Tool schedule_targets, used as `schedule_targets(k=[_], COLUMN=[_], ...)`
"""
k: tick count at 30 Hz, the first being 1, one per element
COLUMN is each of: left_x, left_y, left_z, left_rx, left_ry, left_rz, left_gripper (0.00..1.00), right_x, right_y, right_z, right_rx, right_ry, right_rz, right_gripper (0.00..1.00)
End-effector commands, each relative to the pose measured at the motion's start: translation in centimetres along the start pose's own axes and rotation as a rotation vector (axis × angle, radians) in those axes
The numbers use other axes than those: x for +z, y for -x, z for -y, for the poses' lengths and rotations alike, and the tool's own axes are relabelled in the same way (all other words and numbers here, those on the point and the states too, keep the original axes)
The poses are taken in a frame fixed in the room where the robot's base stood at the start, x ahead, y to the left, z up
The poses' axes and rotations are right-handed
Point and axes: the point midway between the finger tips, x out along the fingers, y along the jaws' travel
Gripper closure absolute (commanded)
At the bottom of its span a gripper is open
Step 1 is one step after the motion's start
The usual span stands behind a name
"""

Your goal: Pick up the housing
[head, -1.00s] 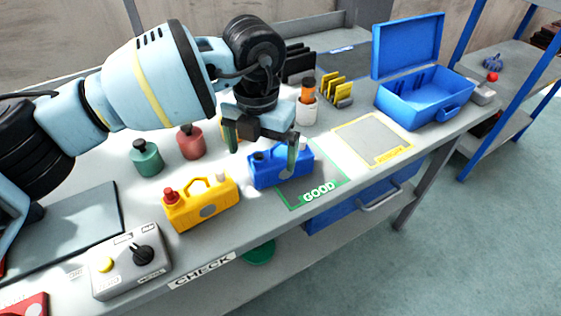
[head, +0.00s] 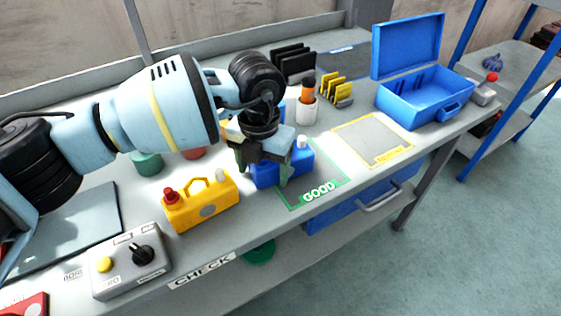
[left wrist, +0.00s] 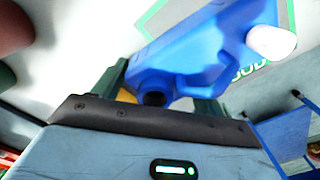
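A blue housing (head: 300,164) with a white cap stands on the bench at the left edge of the green-outlined GOOD area (head: 329,187). My left gripper (head: 263,168) is right over it, fingers pointing down and spread, and hides much of its top and left part. In the left wrist view the blue housing (left wrist: 205,50) lies between and beyond the two fingertips (left wrist: 162,92); I cannot tell whether they touch it. A yellow housing (head: 187,210) with a red cap and a white cap stands to the left of the gripper. My right gripper is not in view.
A grey control box (head: 131,268) is at the front left. Green (head: 148,163) and red (head: 193,154) bottles stand behind the yellow housing, partly hidden by my arm.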

Motion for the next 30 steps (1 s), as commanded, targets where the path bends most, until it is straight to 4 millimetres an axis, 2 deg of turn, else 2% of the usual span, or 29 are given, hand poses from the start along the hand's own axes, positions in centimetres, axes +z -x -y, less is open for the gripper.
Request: schedule_targets(k=[1, 9, 11, 14, 20, 26, 30], left_x=[0.0, 0.0, 0.1, 0.1, 0.1, 0.1, -2.0], left_y=[0.0, 0.1, 0.2, 0.2, 0.8, 3.8, 3.9], left_z=[0.0, 0.0, 0.0, 0.0, 0.0, 0.0, 1.0], left_rx=[0.0, 0.0, -0.001, -0.001, -0.001, -0.001, -0.001], left_ry=[0.001, 0.001, 0.001, 0.001, 0.001, 0.0, -0.005], left_rz=[0.001, 0.002, 0.005, 0.005, 0.006, 0.008, 0.004], left_gripper=[0.47, 0.81, 0.82, 0.96, 0.96, 0.96, 1.0], right_x=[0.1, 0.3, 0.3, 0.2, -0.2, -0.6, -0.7], right_y=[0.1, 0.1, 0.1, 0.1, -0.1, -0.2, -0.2], right_z=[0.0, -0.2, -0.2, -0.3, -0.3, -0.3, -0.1], right_rx=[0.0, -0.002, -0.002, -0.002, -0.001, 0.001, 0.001], right_ry=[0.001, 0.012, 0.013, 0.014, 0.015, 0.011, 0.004], right_rz=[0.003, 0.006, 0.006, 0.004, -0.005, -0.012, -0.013], right_gripper=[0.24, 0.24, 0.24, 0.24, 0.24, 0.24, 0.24])
